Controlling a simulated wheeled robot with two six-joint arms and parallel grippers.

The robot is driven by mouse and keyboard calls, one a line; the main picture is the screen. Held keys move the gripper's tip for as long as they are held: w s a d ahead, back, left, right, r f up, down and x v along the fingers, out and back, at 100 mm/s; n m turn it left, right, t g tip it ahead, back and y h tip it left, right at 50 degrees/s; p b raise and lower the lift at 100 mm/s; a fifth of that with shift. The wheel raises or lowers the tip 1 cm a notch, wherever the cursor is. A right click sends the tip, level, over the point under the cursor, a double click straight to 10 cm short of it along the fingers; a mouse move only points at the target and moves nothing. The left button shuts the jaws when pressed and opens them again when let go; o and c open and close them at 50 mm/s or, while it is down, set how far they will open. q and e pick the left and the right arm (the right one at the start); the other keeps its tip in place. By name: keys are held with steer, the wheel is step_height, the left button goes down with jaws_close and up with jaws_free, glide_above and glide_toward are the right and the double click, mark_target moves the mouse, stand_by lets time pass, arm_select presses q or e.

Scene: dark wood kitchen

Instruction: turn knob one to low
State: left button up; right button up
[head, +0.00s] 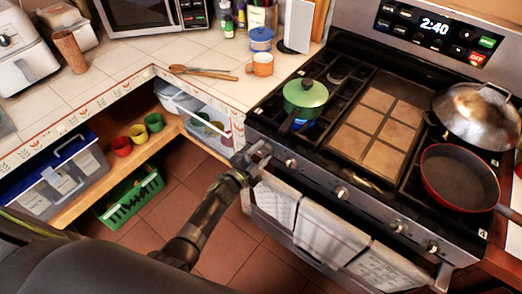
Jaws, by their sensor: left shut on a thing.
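The stove (375,205) stands on the right, with a row of silver knobs along its front panel. My left gripper (257,158) reaches in from the lower left to the left end of this panel. It is shut on the leftmost knob, which the fingers mostly hide, so its angle cannot be read. The second knob (291,163) is free, just right of the gripper. Farther right are another knob (341,193) and more beyond it. My right gripper is not in view.
Towels (328,236) hang on the oven handle below the knobs. A red pan (457,178) and a domed silver lid (474,115) are at the stove's right. An orange mug (261,64) stands on the tiled counter. Open shelves lie left of my arm.

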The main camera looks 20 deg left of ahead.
arm_select(q)
steer(key=shift+f+n+p, duration=0.1)
steer(key=shift+n+p, duration=0.3)
steer(key=shift+n, duration=0.7)
steer(key=o, duration=1)
steer(key=shift+c, duration=0.2)
steer(key=shift+s+a, duration=0.2)
steer(key=shift+s, duration=0.4)
steer(key=v, duration=1.6)
steer(key=shift+s, duration=0.1)
